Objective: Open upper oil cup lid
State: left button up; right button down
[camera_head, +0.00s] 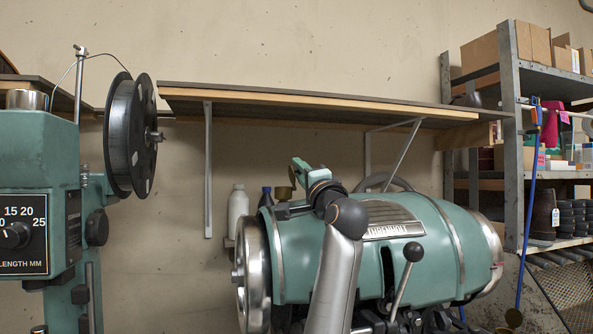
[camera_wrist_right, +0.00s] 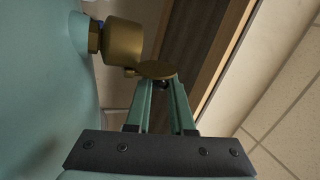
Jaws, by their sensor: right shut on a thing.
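The upper oil cup (camera_wrist_right: 124,42) is a brass cup fixed to the green machine by a brass nut, at the upper left of the right wrist view. Its round brass lid (camera_wrist_right: 157,68) stands out from the cup's edge, joined at a small hinge on one side. My right gripper (camera_wrist_right: 161,84) has its green fingers close together on the lid, with a small dark part between the tips. In the head view the right gripper (camera_head: 297,162) is just above the small brass cup (camera_head: 284,192) on top of the machine. My left gripper is not in view.
The green sole stitcher (camera_head: 440,235) has a metal wheel and a black-knobbed lever (camera_head: 412,252). A wall shelf (camera_head: 330,100) hangs above it. A green unit with a spool (camera_head: 131,135) stands left. A loaded rack (camera_head: 510,130) stands right. A white bottle (camera_head: 238,207) stands behind.

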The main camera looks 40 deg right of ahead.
jog(key=shift+s+d+f+m+h, duration=0.1)
jog(key=shift+m+h, duration=0.15)
jog(key=shift+m, duration=0.35)
jog(key=shift+d+m+h, duration=0.1)
jog(key=shift+m+h, duration=0.15)
jog(key=shift+m, duration=0.35)
jog(key=shift+g, duration=0.3)
jog(key=c, duration=0.8)
grip_release()
jog(key=shift+s, duration=0.15)
jog(key=shift+s+a+f, duration=0.15)
jog(key=shift+s+f, duration=0.1)
jog(key=b+v, duration=0.4)
jog(key=v, duration=0.6)
jog(key=shift+f, duration=0.15)
jog(key=shift+s+a+f, duration=0.2)
jog(key=shift+s+a, duration=0.2)
jog(key=shift+s, duration=0.2)
